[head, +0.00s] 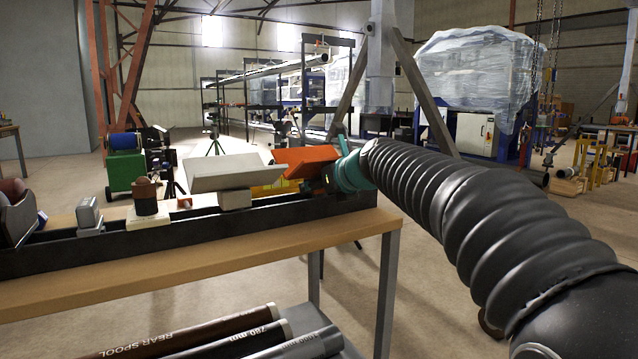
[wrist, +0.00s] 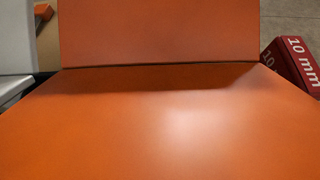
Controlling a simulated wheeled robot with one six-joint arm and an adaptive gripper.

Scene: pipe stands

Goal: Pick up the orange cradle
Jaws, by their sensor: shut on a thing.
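The orange cradle (head: 306,160) is at the right end of the dark tray on the workbench in the head view. It fills most of the wrist view (wrist: 160,120), its two flat faces meeting in a wide V. My gripper (head: 326,181) reaches it from the right and is shut on it. The fingers are mostly hidden in the head view and do not show in the wrist view. Whether the cradle touches what is below it cannot be told.
A pale grey cradle (head: 225,172) stands just left of the orange one. A brown capped piece (head: 146,196) and a grey block (head: 88,212) sit further left in the dark tray (head: 240,222). A red block marked 10 mm (wrist: 291,66) lies close on the right in the wrist view.

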